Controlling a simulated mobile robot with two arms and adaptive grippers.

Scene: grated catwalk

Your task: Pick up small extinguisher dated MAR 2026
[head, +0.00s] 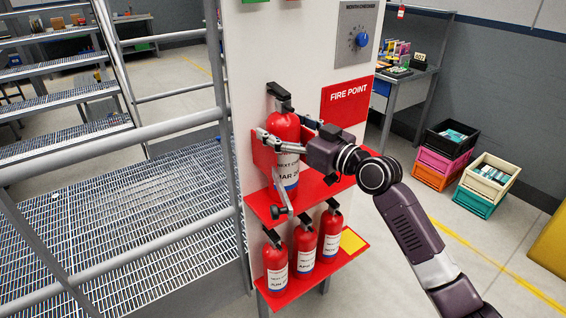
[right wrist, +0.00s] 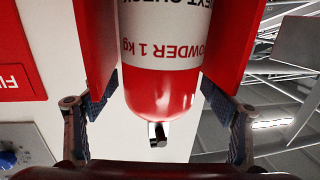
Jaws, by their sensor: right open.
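A red extinguisher (head: 284,128) with a black valve stands upright in a red holder (head: 262,155) on the white panel. Its white label reads "NEXT CHECK" and "MAR 20…", the rest of the year hidden. My right gripper (head: 285,137) is open at its front, fingers to either side. In the right wrist view the extinguisher (right wrist: 162,85) shows upside down with "POWDER 1 kg", between the open fingers, with gaps beside it. On the lower shelf stand three small extinguishers: left (head: 275,268) with "JUN 2…", middle (head: 305,248) and right (head: 330,232), their dates unclear. My left gripper is out of view.
Red shelves (head: 345,258) jut from the panel, with a yellow patch at the lower right end. A grey metal piece (head: 279,200) hangs before the upper shelf. Grey railings (head: 120,140) stand left. Stacked crates (head: 443,155) are on the floor at right.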

